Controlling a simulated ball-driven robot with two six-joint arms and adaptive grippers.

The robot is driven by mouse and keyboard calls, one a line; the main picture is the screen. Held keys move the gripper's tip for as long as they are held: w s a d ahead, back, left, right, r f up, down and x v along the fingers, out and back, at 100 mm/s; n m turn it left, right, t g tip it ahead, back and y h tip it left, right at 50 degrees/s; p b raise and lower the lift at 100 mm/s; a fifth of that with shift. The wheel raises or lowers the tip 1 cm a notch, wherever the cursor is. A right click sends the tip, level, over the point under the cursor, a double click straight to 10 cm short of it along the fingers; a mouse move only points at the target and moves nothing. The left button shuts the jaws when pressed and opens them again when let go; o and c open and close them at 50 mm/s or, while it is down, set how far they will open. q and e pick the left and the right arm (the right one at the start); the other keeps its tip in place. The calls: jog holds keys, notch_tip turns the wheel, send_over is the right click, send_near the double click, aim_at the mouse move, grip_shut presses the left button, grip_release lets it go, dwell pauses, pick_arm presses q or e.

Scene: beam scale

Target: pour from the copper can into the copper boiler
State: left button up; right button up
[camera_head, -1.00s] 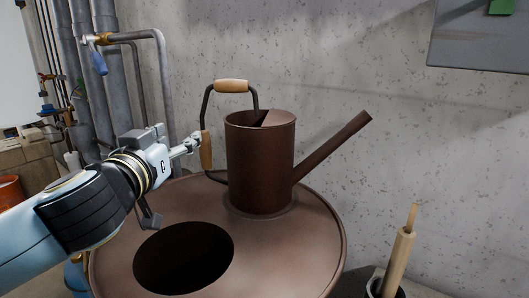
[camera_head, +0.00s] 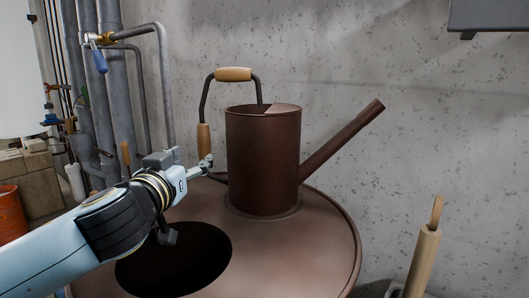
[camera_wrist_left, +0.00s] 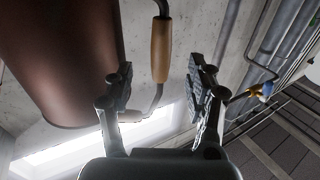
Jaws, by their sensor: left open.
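The copper can (camera_head: 264,165) stands upright on the top of the copper boiler (camera_head: 300,250), its spout rising to the right. It has a wooden grip (camera_head: 234,74) on top and a wooden side grip (camera_head: 203,140) at the left. The boiler's dark round opening (camera_head: 190,262) lies in front of the can, partly hidden by my left arm. My left gripper (camera_head: 188,198) is open and empty, just below and left of the side grip. In the left wrist view, that grip (camera_wrist_left: 161,50) shows between the fingers' lines, seemingly just beyond the tips. My right gripper is out of view.
Grey pipes with a blue-handled valve (camera_head: 97,58) run along the wall at the left. A wooden handle (camera_head: 424,255) stands at the lower right. A concrete wall (camera_head: 340,60) is close behind the can. An orange bucket (camera_head: 12,212) is at the far left.

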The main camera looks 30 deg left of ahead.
aim_at(202, 149)
pick_arm(q)
jog(key=shift+x, duration=1)
jog(key=p+x, duration=0.2)
jog(key=x, duration=0.2)
jog(key=shift+w+a+r, duration=0.15)
jog(key=shift+w+a, duration=0.2)
jog(key=shift+w, duration=0.2)
jog(key=shift+s, duration=0.1)
jog(key=shift+c, duration=0.2)
grip_shut()
